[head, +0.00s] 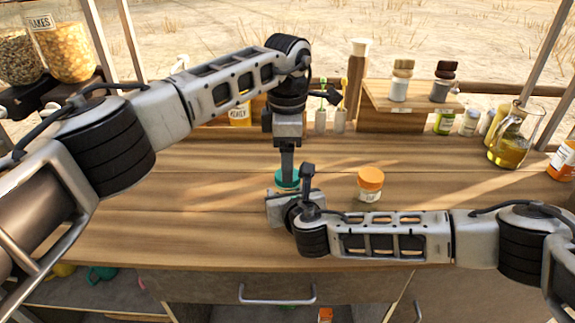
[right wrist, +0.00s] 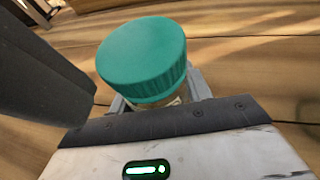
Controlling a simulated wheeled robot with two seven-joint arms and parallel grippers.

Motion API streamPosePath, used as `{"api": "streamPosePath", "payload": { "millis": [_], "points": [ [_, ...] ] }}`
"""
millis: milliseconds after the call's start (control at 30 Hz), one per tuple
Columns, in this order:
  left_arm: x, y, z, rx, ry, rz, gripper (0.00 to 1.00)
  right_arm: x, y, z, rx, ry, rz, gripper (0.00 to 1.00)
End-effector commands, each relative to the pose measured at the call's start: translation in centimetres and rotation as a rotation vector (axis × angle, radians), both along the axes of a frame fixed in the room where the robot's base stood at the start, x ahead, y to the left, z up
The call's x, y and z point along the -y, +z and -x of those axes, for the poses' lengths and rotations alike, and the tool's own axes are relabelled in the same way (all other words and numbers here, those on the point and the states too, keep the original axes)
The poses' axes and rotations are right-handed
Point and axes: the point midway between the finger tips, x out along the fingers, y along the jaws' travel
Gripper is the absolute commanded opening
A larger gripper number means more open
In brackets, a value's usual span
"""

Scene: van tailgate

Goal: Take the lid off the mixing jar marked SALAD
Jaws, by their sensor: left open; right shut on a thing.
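A small jar with a teal-green ribbed lid (head: 287,177) stands on the wooden counter. The lid (right wrist: 143,58) also fills the middle of the right wrist view and sits on the jar. My right gripper (head: 283,201) is shut on the jar's body below the lid. My left gripper (head: 287,165) points down from above at the lid and is open. A dark part at the left of the right wrist view is close beside the lid. The jar's label is hidden, so I cannot read SALAD on it.
A second jar with an orange lid (head: 370,183) stands to the right on the counter (head: 440,180). A wooden shelf (head: 405,97) with shakers, several bottles and a glass oil jug (head: 512,140) line the back. The counter's right middle is clear.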

Motion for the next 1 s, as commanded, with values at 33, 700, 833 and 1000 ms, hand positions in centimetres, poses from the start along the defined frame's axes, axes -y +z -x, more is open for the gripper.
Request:
{"api": "streamPosePath", "payload": {
  "millis": [33, 700, 833, 1000],
  "points": [
    [0.0, 0.8, 0.0, 0.002, 0.000, 0.001, 0.67, 0.0, 0.0, 0.0, 0.000, 0.001, 0.000, 0.00],
    [0.0, 1.4, 0.0, 0.000, -0.001, 0.000, 0.67, 0.0, 0.0, 0.1, 0.000, 0.001, 0.000, 0.74],
    [0.0, 1.6, 0.0, 0.000, -0.001, 0.000, 0.67, 0.2, 0.3, 0.8, -0.001, 0.001, -0.001, 0.74],
    [0.0, 1.9, 0.0, 0.000, -0.001, 0.000, 0.67, 0.9, 1.4, 3.3, -0.002, 0.002, -0.001, 0.74]
  ]
}}
